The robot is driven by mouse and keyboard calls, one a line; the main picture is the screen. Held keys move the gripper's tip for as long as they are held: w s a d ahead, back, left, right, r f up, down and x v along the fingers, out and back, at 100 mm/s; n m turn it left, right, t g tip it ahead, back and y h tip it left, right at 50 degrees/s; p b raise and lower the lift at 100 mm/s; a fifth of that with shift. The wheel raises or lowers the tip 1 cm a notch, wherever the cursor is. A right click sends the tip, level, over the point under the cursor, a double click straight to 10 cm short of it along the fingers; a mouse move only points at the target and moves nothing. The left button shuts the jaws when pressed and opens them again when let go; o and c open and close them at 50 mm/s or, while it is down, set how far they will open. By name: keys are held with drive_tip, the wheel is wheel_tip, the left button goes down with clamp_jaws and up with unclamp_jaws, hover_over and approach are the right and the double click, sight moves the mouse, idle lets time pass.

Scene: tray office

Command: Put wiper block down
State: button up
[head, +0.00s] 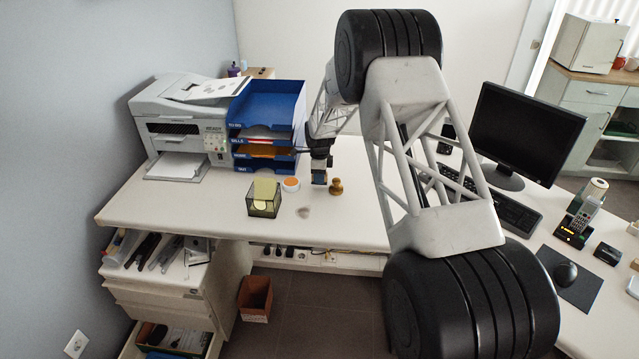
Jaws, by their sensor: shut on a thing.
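My gripper (320,164) points down over the desk, in front of the blue letter trays. It is shut on the wiper block (319,178), a small dark block with a bluish part, of which only a little shows below the fingers. I cannot tell whether the block touches the desk (345,222) or hangs just above it. A brownish smudge (303,211) lies on the desktop in front of the gripper.
A wooden stamp (336,186) stands close right of the block. A round orange-topped tin (291,184) and a mesh note holder (264,205) are to the left. The blue letter trays (268,105) and printer (180,125) stand behind. The desk's front middle is clear.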

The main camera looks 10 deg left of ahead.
drive_tip(key=shift+w, duration=0.15)
drive_tip(key=shift+f, duration=1.75)
drive_tip(key=shift+f, duration=0.1)
drive_tip(key=o, duration=1)
wheel_tip(320, 180, up, 12)
drive_tip(key=shift+r, duration=0.1)
